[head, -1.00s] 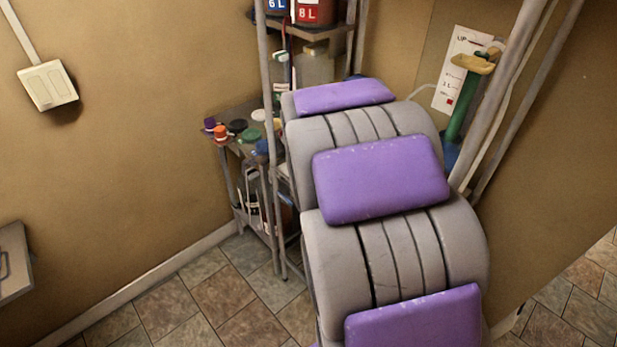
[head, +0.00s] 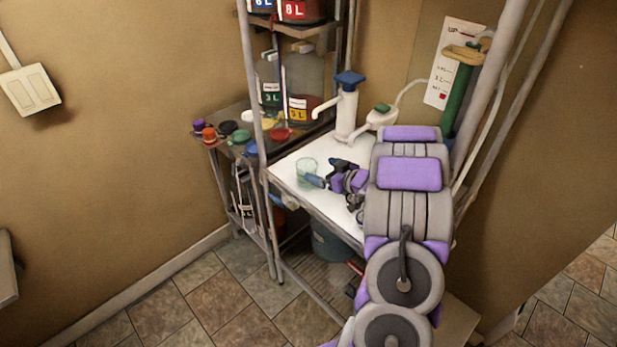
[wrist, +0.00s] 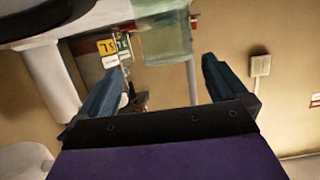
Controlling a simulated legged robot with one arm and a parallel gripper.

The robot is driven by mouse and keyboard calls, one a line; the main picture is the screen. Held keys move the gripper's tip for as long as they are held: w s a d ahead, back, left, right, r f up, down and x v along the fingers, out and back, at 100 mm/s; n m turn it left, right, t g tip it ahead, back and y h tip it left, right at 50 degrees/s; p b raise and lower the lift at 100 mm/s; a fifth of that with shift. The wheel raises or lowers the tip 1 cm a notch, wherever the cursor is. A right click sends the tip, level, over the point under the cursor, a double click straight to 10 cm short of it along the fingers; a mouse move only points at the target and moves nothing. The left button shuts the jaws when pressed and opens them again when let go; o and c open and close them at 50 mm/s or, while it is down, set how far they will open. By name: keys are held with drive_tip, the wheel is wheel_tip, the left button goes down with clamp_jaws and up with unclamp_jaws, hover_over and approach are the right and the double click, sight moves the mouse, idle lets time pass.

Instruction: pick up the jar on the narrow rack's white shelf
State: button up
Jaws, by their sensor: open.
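The jar (head: 307,172) is a small, pale green, see-through vessel. It stands upright near the left front part of the narrow rack's white shelf (head: 290,160). In the wrist view, which is turned over, the jar (wrist: 163,35) is at the top centre. My gripper (head: 316,180) reaches in from the right, low over the shelf, with its tips close to the jar's right side. In the wrist view my gripper (wrist: 163,66) is open and empty, its two blue-grey fingers spread wider than the jar. I cannot tell whether a tip touches it.
A white pump bottle with a blue top (head: 346,108) and a white, green-capped dispenser (head: 381,118) stand behind my gripper. Labelled jugs (head: 303,85) stand at the back. Coloured lids (head: 239,136) lie on the side table at left. A rack post (head: 255,90) rises left of the jar.

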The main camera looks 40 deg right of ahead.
sight(301, 164)
drive_tip(key=w+a, duration=0.1)
drive_tip(key=w+b, duration=0.1)
drive_tip(key=shift+w+a+f, duration=0.35)
drive_tip(key=shift+w+f, duration=0.05)
drive_tip(key=x, duration=0.2)
drive_tip(key=b+x, duration=0.1)
drive_tip(key=x, duration=0.1)
drive_tip(key=shift+d+f, duration=0.2)
drive_tip(key=shift+f, duration=0.05)
drive_tip(key=shift+w+d, duration=0.15)
drive_tip(key=shift+d, duration=0.2)
drive_tip(key=shift+a+r, duration=0.15)
drive_tip(key=shift+a, duration=0.4)
drive_tip(key=c, duration=0.5)
drive_tip(key=shift+d, duration=0.3)
drive_tip(key=c, duration=0.6)
